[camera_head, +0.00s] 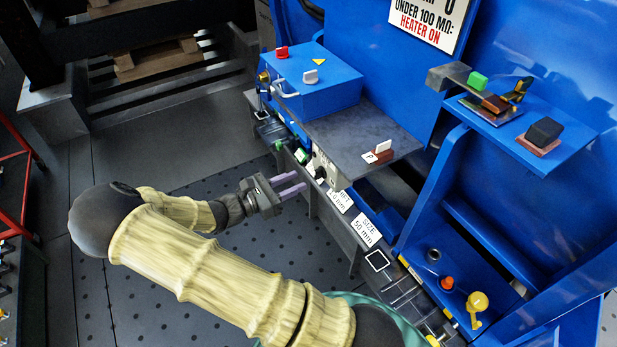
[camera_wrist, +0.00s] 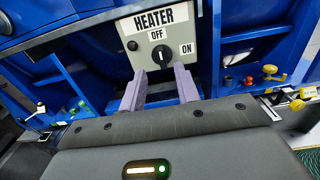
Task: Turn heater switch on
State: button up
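The heater switch is a black round knob (camera_wrist: 162,56) on a light grey panel (camera_wrist: 205,62) labelled HEATER, with OFF above the knob and ON to its right. Its white mark looks close to upright, toward OFF. In the head view the knob (camera_head: 320,173) is small and dark on the bench's front face, under the grey shelf. My gripper (camera_head: 299,182) points at it from the left, a short way off. In the wrist view the two purple fingers of my gripper (camera_wrist: 160,84) are apart, with nothing between them, just below the knob.
A grey shelf (camera_head: 345,132) juts out above the switch, with a small red-and-white piece (camera_head: 381,152) on it. A blue box (camera_head: 325,90) stands to its left. A sign (camera_head: 428,22) reads "UNDER 100 MΩ: HEATER ON". Perforated floor (camera_head: 260,245) lies open below my arm.

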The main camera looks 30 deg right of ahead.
aim_at(315, 175)
jog(key=d, duration=0.5)
jog(key=shift+d+f+b, duration=0.1)
jog(key=shift+d+b, duration=0.15)
jog(key=shift+b, duration=0.15)
jog(key=shift+s+d, duration=0.15)
jog(key=shift+d, duration=0.25)
jog(key=shift+a, duration=0.1)
